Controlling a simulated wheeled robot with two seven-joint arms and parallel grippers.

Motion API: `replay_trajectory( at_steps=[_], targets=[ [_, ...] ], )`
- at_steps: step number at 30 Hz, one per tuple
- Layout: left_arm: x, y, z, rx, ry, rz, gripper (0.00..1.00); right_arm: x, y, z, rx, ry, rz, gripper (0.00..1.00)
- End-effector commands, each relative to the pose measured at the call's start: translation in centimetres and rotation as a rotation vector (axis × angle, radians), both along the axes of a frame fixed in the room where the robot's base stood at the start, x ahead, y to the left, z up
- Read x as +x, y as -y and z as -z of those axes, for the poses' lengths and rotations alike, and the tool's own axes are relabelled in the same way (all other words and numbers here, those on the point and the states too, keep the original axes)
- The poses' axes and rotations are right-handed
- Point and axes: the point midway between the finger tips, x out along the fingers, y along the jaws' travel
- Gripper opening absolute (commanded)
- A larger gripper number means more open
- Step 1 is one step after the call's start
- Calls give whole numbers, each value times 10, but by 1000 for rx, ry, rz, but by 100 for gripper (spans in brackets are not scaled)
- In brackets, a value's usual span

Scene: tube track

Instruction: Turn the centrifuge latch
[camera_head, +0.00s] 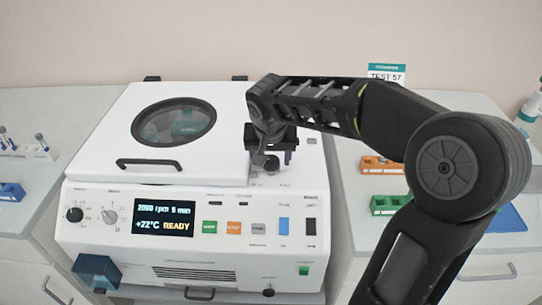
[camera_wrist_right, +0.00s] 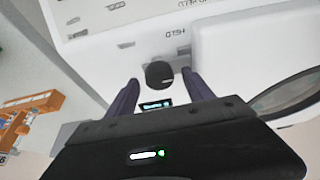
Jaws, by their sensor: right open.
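The white centrifuge (camera_head: 285,190) stands on the bench with its lid (camera_head: 205,165) down and a lit display reading READY. The latch, a small black knob (camera_head: 271,165), is on its top right of the lid. My right gripper (camera_head: 272,158) is over the latch, fingers pointing down. In the wrist view my open right gripper (camera_wrist_right: 160,80) has one dark purple finger on each side of the knob. I cannot tell whether they touch it. My left gripper is not in view.
An orange rack (camera_head: 378,166) and a green rack (camera_head: 388,205) stand on the right bench. A tube rack (camera_head: 25,152) and a blue block (camera_head: 10,192) are on the left. A dark blue object (camera_head: 97,270) is at the centrifuge's lower left front. The lid handle (camera_head: 150,163) lies left of my gripper.

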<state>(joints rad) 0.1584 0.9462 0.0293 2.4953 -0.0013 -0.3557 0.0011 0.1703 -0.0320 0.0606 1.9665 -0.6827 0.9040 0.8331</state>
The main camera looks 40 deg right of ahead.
Motion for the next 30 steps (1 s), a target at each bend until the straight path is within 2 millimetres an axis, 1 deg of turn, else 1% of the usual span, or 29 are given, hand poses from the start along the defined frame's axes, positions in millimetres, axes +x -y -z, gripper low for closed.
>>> replay_trajectory(
  at_steps=[8,9,30],
  targets=[
    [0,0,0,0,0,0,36,1,1,2,0,0,0,61],
    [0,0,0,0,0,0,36,1,1,2,0,0,0,59],
    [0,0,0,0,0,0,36,1,1,2,0,1,1,2]
  ],
)
